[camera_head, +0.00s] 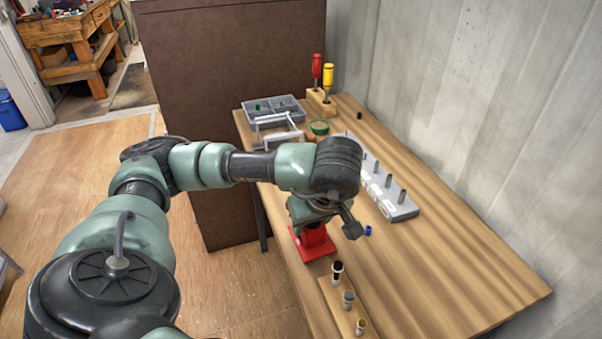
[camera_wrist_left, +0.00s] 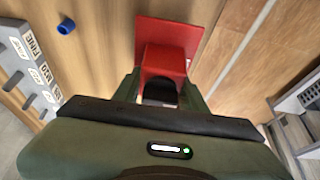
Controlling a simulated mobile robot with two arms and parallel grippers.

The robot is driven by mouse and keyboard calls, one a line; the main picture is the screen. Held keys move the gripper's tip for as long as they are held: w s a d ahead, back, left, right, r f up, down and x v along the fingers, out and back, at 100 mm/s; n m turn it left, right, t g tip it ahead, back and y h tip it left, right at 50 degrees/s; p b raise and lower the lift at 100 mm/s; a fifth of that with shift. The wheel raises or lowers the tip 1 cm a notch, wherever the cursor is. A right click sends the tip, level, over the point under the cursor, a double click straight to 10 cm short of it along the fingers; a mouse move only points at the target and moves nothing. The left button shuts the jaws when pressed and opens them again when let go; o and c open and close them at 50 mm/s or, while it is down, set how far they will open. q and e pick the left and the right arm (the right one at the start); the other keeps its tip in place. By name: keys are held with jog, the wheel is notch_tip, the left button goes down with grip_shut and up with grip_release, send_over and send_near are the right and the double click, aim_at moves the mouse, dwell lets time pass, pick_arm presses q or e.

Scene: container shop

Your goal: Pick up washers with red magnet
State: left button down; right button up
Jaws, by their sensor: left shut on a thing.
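The red magnet (camera_head: 313,240) is a red block on a flat red plate, near the table's left edge. It also shows in the left wrist view (camera_wrist_left: 166,60), between the fingers. My left gripper (camera_head: 313,222) points down over it and is shut on the block; the fingers show on either side in the wrist view (camera_wrist_left: 161,88). I cannot tell whether the plate touches the table. I cannot make out any washers. My right gripper is not in view.
A small blue piece (camera_head: 368,230) lies right of the magnet. A grey labelled rack with pegs (camera_head: 403,211) stands beyond. A wooden strip with several small pieces (camera_head: 331,295) is in front. A grey compartment tray (camera_head: 262,118) and screwdrivers (camera_head: 327,77) stand behind. The right table is clear.

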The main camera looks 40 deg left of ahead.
pick_arm(q)
jog(key=shift+r+p, duration=1.55)
jog(key=shift+r, duration=1.3)
jog(key=shift+r+p, duration=2.3)
jog(key=shift+r, duration=0.4)
